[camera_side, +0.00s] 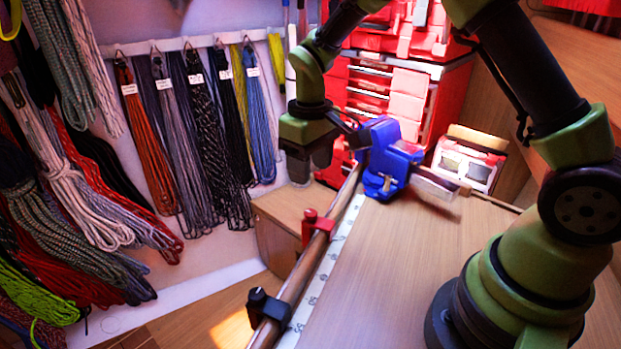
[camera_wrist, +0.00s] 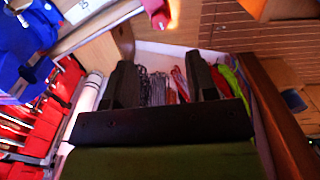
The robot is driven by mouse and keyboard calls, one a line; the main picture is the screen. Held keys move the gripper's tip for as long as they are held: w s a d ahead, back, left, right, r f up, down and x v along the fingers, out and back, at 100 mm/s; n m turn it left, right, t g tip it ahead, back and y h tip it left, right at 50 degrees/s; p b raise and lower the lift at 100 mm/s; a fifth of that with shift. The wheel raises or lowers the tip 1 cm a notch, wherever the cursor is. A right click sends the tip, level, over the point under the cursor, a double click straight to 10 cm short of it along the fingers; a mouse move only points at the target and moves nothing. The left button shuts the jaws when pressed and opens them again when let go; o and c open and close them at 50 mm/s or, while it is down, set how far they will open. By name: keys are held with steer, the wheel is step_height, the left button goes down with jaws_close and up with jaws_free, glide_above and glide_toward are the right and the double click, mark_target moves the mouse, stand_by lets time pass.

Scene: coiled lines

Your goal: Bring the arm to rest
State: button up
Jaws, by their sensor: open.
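My gripper (camera_side: 305,172) hangs at the end of my green and black arm, left of the blue vise and out past the bench's rail, with its fingers pointing down. In the wrist view my gripper (camera_wrist: 162,80) shows two black fingers wide apart with nothing held between them. Coiled ropes (camera_wrist: 160,90) show beyond the fingers, apart from them. The blue vise (camera_side: 384,165) stands on the far end of the wooden bench (camera_side: 400,270), close to the right of my gripper. It also shows at the upper left of the wrist view (camera_wrist: 20,45).
A rail with a red clamp (camera_side: 317,224) and a black clamp (camera_side: 268,308) runs along the bench's left edge. Hanging coils (camera_side: 205,135) line the wall at left. A red drawer cabinet (camera_side: 405,90) stands behind the vise. The bench's middle is clear.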

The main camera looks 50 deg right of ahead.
steer(key=s+a+r+m+t+y, duration=0.1)
steer(key=s+r+m+t, duration=0.1)
steer(key=s+r, duration=0.5)
steer(key=s+a+r+m+t, duration=0.1)
steer(key=s+r+t, duration=0.25)
steer(key=r, duration=0.55)
steer(key=s+r+m+t+y, duration=0.1)
steer(key=s, duration=0.8)
steer(key=shift+a+m+t, duration=0.3)
steer(key=shift+t, duration=0.05)
